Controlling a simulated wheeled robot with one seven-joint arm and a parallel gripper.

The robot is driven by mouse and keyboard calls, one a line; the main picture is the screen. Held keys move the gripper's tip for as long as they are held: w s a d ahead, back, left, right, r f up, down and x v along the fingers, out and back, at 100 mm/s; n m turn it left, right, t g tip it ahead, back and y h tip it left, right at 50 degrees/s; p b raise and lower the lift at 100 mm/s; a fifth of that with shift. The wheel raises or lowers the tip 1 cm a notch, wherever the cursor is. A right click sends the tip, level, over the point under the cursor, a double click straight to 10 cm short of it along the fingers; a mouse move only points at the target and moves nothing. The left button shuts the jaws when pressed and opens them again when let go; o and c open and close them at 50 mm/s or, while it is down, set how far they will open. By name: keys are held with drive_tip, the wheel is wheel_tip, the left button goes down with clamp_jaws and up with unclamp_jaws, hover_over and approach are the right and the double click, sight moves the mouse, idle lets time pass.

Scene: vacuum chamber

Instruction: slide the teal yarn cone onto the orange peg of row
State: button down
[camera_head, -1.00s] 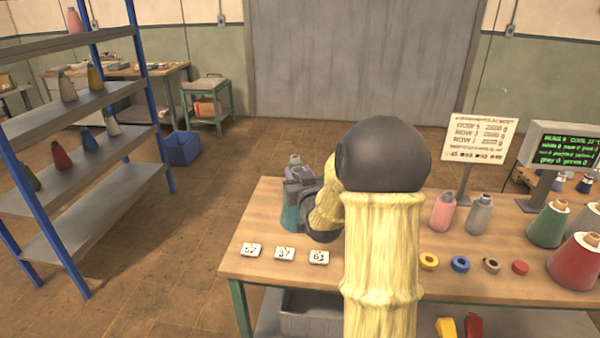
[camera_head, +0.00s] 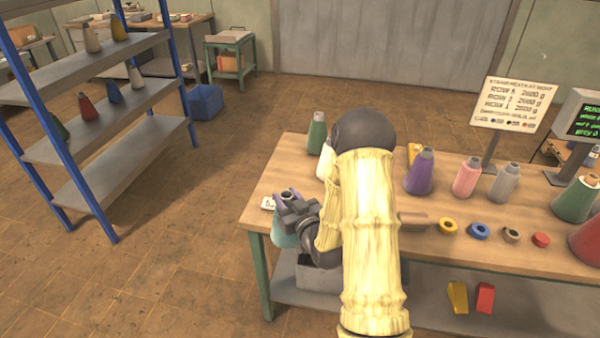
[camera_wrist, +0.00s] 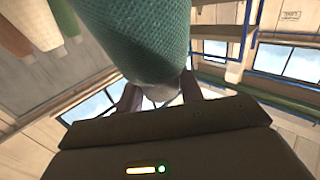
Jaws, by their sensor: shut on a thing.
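My gripper (camera_head: 296,207) is shut on the teal yarn cone (camera_head: 283,236), near the table's front left corner. Most of the cone is below the fingers, partly hidden by my gripper and arm. In the wrist view the cone's knitted teal side (camera_wrist: 150,38) fills the top middle, and my gripper (camera_wrist: 160,97) closes around its pale narrow end. I cannot make out an orange peg in either view.
The wooden table (camera_head: 385,258) bears a green cone (camera_head: 317,133), a purple cone (camera_head: 420,172), a pink cone (camera_head: 466,177), a grey cone (camera_head: 505,182) and several small rings. A blue-posted shelf rack (camera_head: 130,145) stands left, with open floor between.

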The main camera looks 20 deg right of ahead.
drive_tip(key=s+a+f+y+b, duration=0.1)
drive_tip(key=a+f+b, duration=0.2)
drive_tip(key=f, duration=0.6)
drive_tip(key=s+a+f+n+y+b, duration=0.1)
drive_tip(key=a+f+b, duration=0.2)
drive_tip(key=f, duration=0.6)
drive_tip(key=shift+f+n+b, duration=0.2)
drive_tip(key=shift+n+b, duration=0.1)
drive_tip(key=shift+b, duration=0.7)
drive_tip(key=shift+s+p, duration=0.1)
drive_tip(key=shift+p, duration=0.25)
